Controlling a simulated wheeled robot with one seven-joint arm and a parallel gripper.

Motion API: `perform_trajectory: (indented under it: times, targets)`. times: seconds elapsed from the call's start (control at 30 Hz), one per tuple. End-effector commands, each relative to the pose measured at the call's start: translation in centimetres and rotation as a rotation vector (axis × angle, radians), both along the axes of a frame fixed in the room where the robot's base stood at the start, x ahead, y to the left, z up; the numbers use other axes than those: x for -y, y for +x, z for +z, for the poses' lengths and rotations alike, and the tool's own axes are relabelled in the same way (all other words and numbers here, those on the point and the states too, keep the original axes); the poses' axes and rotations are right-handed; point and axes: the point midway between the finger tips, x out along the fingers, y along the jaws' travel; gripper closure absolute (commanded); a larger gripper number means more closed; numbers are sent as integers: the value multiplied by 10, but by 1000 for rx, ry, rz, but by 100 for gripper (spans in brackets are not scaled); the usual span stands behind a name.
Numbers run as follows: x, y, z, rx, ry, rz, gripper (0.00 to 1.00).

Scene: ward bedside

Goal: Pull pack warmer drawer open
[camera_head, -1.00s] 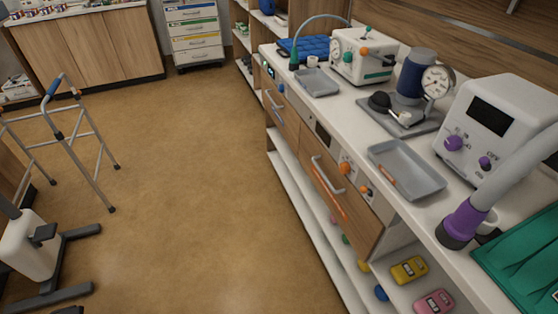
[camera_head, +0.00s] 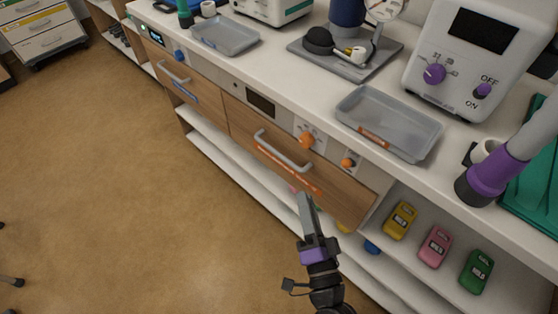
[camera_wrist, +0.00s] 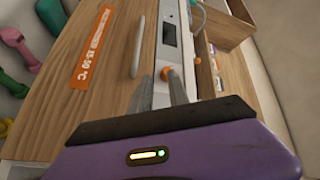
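The drawer with the orange label (camera_head: 330,185) is shut, with a wooden front in the white counter. Its grey bar handle (camera_head: 283,152) runs across the front above the orange label strip (camera_head: 288,168). In the wrist view the handle (camera_wrist: 138,46) stands upright beyond my fingertips, with the orange label (camera_wrist: 92,46) to its left; part of its text reads as a temperature in °C. My gripper (camera_head: 305,200) is in front of and below this drawer, apart from the handle. In the wrist view my gripper (camera_wrist: 160,80) shows two separated fingers with nothing between them.
A second drawer with a blue label (camera_head: 185,90) is shut to the left. An orange knob (camera_head: 306,140) sits right of the handle. A grey tray (camera_head: 400,100) lies on the counter above. Colored weights (camera_head: 435,246) lie on the lower shelf.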

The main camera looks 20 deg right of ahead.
Motion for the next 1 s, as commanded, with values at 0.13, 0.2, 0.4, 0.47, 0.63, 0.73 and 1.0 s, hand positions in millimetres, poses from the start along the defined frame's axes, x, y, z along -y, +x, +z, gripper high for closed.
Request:
perform_trajectory:
  times: [0.13, 0.2, 0.4, 0.47, 0.63, 0.73, 1.0]
  targets:
    - [-6, 51, -25, 52, 165, -38, 78]
    - [-9, 70, -32, 64, 227, -55, 78]
    - [-14, 102, -43, 85, 340, -88, 78]
    - [-14, 106, -45, 85, 355, -93, 78]
    - [-10, 121, -43, 87, 364, -96, 78]
    - [-3, 134, -41, 88, 363, -98, 78]
    - [10, 169, -36, 87, 362, -96, 78]
